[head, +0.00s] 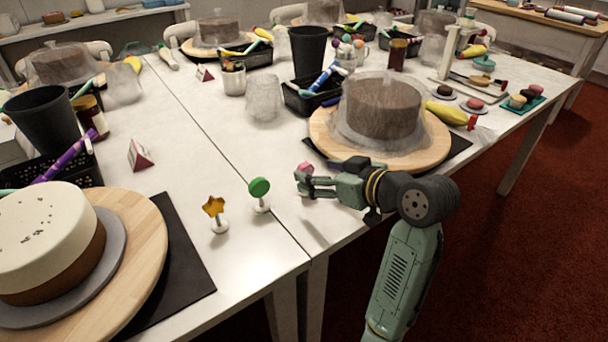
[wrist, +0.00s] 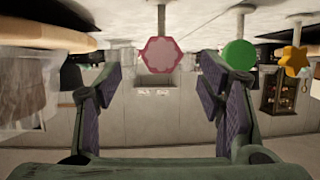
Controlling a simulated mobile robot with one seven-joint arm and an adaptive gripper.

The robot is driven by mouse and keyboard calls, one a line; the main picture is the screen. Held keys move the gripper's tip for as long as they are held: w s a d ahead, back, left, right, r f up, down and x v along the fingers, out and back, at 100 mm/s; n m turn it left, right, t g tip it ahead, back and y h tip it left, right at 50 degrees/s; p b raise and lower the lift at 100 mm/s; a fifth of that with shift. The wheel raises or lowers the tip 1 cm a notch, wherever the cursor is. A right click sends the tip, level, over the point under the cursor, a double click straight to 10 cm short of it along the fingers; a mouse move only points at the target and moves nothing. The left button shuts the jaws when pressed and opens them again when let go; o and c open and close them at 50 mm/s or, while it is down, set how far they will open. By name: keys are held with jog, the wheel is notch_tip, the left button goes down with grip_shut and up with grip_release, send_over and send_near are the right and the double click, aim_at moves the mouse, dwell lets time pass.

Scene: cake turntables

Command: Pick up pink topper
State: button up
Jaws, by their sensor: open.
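The pink topper (wrist: 160,55) is a hexagonal head on a thin pale stick, seen in the wrist view ahead of my open fingers and between their lines. In the head view the pink topper (head: 306,168) shows just beyond my fingertips, partly hidden by them. My gripper (head: 302,183) is open and empty, low over the front edge of the table. In the wrist view its two fingers (wrist: 158,90) stand apart on either side. I cannot tell the exact gap between the fingertips and the topper.
A green round topper (head: 259,187) and a yellow star topper (head: 214,207) stand in white bases to the left. A covered cake on a wooden turntable (head: 427,156) stands close behind my gripper. A white cake (head: 45,235) sits at the left.

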jog(key=x, duration=0.2)
jog(key=p+x, duration=0.1)
jog(key=x, duration=0.2)
jog(key=shift+a+f, duration=0.25)
jog(key=shift+f, duration=0.1)
jog(key=shift+c, duration=0.3)
jog(key=c, duration=0.9)
jog(key=shift+r, duration=0.1)
